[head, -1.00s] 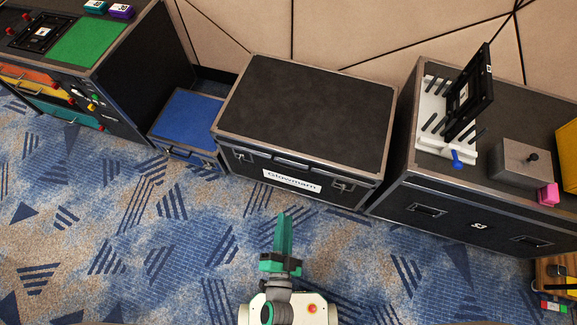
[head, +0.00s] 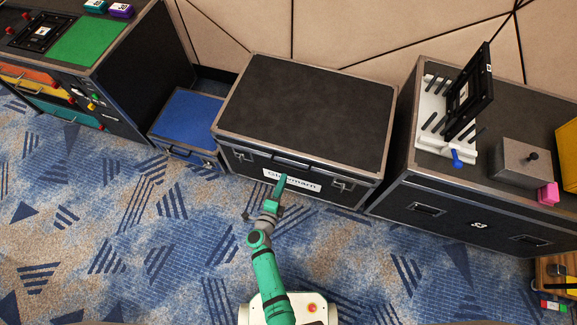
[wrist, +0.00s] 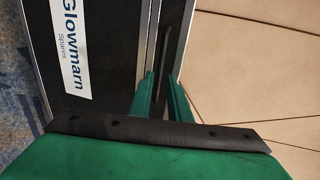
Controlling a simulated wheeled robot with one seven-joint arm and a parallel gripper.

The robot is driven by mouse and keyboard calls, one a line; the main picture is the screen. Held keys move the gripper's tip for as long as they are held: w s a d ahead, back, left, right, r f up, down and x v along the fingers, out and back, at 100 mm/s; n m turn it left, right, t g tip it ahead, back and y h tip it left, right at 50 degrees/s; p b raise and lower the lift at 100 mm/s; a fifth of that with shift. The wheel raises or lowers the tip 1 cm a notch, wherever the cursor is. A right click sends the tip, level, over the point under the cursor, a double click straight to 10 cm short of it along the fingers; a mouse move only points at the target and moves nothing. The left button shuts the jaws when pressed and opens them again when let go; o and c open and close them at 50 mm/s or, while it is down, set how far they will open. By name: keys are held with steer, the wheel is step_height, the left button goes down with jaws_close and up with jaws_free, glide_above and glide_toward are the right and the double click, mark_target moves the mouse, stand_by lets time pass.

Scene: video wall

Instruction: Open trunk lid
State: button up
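The trunk (head: 240,162) is a black case with metal edges and a white Glowmarn label (head: 300,184). Its lid (head: 310,100) is down. A handle (head: 291,163) sits at the front of the lid, with a latch to each side. My gripper (head: 281,181) is in front of the trunk, overlapping the label in the head view. In the wrist view, the green fingers (wrist: 161,98) are apart, and the dark handle (wrist: 164,50) lines up with the gap between them. Contact with the handle cannot be told. The label (wrist: 70,45) is at left.
A blue case (head: 190,115) stands left of the trunk, beside a black cabinet with a green top (head: 90,42). Another black case (head: 440,205) stands close on the right, bearing a rack and grey box. Patterned carpet (head: 130,240) in front is clear.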

mark_target(288, 166)
steer(key=x, duration=0.8)
steer(key=shift+w, duration=0.25)
jaws_close()
